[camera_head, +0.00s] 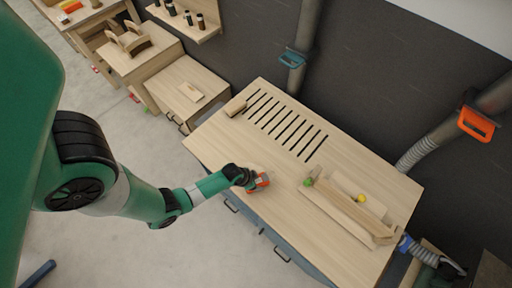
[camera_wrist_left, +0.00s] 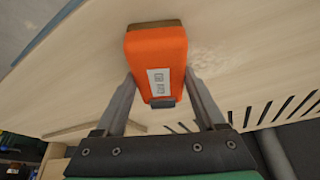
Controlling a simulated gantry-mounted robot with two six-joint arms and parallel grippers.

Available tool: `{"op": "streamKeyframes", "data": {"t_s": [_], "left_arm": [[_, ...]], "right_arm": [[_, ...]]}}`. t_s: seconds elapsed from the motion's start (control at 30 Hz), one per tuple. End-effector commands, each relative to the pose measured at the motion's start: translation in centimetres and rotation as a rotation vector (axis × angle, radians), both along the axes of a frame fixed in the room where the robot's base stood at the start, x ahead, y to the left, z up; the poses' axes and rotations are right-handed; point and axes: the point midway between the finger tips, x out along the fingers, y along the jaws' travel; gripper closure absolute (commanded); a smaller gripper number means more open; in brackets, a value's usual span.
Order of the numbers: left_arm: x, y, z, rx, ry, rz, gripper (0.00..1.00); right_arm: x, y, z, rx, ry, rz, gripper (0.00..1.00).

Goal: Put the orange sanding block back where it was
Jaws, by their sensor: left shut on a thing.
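The orange sanding block (camera_head: 261,180) is near the front-left part of the wooden workbench (camera_head: 240,150). It also shows close up in the left wrist view (camera_wrist_left: 157,55), with a white label on its face and a brown layer along its far edge. My left gripper (camera_head: 250,180) is shut on the block, one finger on each side (camera_wrist_left: 160,85). The block is over or on the bench top; I cannot tell whether it touches the wood.
Dark slots (camera_head: 285,125) run across the bench's back part, with a small wooden block (camera_head: 235,107) beside them. A long wooden piece (camera_head: 345,215) lies at the right, near a green item (camera_head: 308,182) and a yellow item (camera_head: 361,198). The bench's middle is clear.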

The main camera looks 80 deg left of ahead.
Motion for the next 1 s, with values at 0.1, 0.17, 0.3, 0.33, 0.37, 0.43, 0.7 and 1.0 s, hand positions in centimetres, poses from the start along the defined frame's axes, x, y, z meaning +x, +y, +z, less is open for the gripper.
{"op": "streamKeyframes", "data": {"t_s": [0.1,0.17,0.3,0.33,0.37,0.43,0.7,1.0], "left_arm": [[0.0,0.0,0.1,0.000,-0.001,0.000,0.73],[0.0,0.0,0.0,0.000,0.000,0.000,0.73],[0.0,0.0,-0.1,0.000,0.000,0.000,0.12],[0.0,0.0,-0.1,0.000,0.000,0.000,0.07],[0.0,0.0,-0.1,0.000,0.000,0.000,0.01],[0.0,0.0,-0.1,0.000,0.000,0.000,0.00],[-0.2,0.0,0.7,0.000,0.000,0.000,0.00],[-2.6,-0.7,7.5,-0.001,0.000,0.002,0.00]], "right_arm": [[0.0,0.0,0.1,0.000,0.000,0.000,0.33],[0.0,0.0,-0.1,0.000,0.000,0.000,0.33],[0.0,0.0,-0.1,0.000,0.000,0.000,0.33],[0.0,0.0,-0.1,0.000,0.000,0.000,0.33],[0.0,0.0,-0.1,0.000,0.000,0.000,0.33],[0.0,0.0,-0.1,0.000,0.000,0.000,0.33],[0.0,0.0,0.4,0.000,0.000,0.000,0.33],[0.0,0.0,4.6,0.000,0.000,0.000,0.33]]}}
